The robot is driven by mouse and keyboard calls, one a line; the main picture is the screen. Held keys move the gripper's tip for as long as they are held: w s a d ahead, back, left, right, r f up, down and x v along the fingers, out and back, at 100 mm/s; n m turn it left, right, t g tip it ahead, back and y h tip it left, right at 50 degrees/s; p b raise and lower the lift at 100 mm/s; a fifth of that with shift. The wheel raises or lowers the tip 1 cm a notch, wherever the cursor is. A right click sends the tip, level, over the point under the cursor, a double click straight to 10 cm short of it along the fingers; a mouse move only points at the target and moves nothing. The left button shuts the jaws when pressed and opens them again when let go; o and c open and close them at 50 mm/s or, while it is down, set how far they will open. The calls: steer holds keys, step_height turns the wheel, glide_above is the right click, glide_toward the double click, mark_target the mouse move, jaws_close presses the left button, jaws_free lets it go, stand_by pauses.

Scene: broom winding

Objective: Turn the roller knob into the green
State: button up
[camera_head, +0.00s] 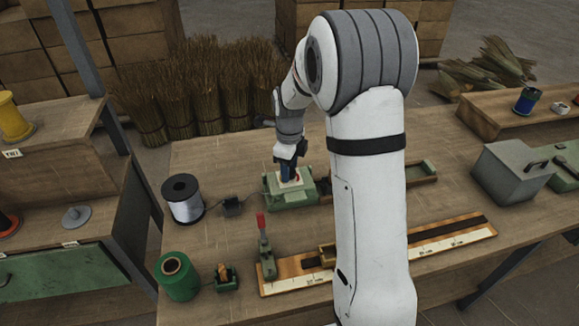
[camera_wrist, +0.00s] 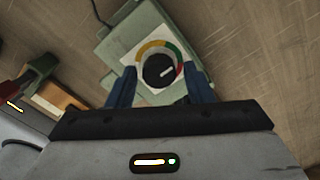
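The roller knob (camera_wrist: 156,70) is a round black knob with a white pointer line. It sits on a white dial plate (camera_wrist: 131,57) with a coloured arc: yellow-orange at the left and top, green at upper right, red at right. The pointer points right, towards the red part. The dial is on a green box (camera_head: 290,198) on the workbench, also seen in the wrist view (camera_wrist: 113,43). My gripper (camera_head: 288,172) is above the box, pointing down. In the wrist view its blue fingers (camera_wrist: 160,76) are open, one each side of the knob, with visible gaps.
A wire spool (camera_head: 183,200) and a small dark block (camera_head: 232,205) with a cable stand left of the box. A red-handled lever (camera_head: 263,235) and a ruler board (camera_head: 440,238) lie in front. A grey metal box (camera_head: 515,170) is at right.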

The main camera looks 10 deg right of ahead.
steer(key=shift+o, duration=0.6)
step_height(320, 180, up, 8)
steer(key=shift+f, duration=0.1)
stand_by(0.3)
